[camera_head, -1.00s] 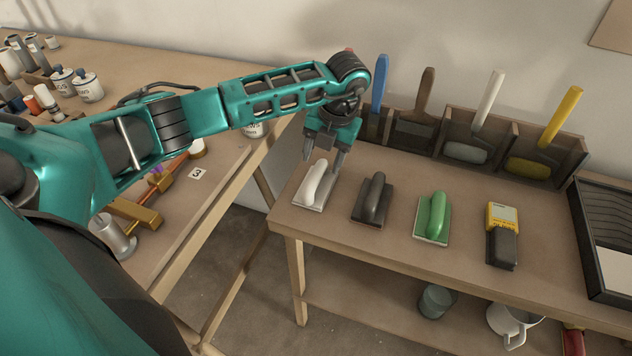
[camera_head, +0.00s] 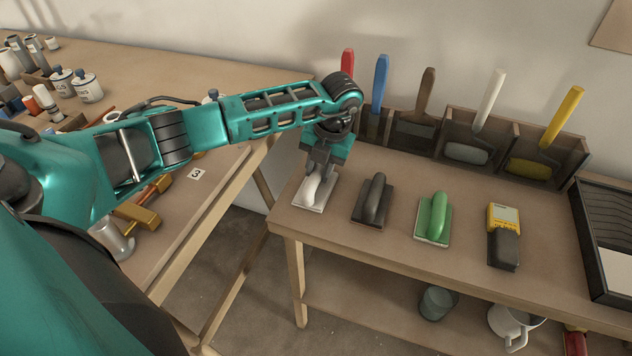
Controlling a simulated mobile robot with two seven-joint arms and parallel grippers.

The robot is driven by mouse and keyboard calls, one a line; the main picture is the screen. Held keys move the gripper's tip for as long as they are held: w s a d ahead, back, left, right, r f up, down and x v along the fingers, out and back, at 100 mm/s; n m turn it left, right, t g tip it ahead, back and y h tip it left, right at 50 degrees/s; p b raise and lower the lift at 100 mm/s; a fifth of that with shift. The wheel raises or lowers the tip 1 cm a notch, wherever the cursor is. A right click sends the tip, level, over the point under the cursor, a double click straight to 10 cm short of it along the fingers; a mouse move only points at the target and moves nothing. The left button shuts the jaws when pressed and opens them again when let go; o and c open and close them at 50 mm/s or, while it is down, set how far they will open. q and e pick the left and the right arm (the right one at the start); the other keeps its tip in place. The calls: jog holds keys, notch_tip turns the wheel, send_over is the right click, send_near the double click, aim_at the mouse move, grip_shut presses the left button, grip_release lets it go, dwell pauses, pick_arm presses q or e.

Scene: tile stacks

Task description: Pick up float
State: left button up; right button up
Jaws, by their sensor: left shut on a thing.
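Three floats lie in a row on the right-hand wooden table. The white-handled float (camera_head: 308,198) is at the left end, the black float (camera_head: 373,201) is beside it, and the green float (camera_head: 434,218) is third. My left gripper (camera_head: 319,180) points down over the white float and is shut on its handle. The gripper fingers hide the far part of that handle. The white float's flat base appears to rest on the table. My right gripper is not in view.
A wooden rack (camera_head: 480,137) with several coloured-handled tools stands behind. A black tray (camera_head: 608,246) is at the right edge. A cluttered table (camera_head: 210,205) stands to the left.

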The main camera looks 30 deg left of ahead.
aim_at(319, 170)
pick_arm(q)
grip_shut()
notch_tip(319, 170, up, 20)
jog(key=p, duration=0.2)
jog(key=shift+p, duration=0.35)
jog(key=shift+o, duration=1.2)
grip_release()
jog(key=c, duration=0.3)
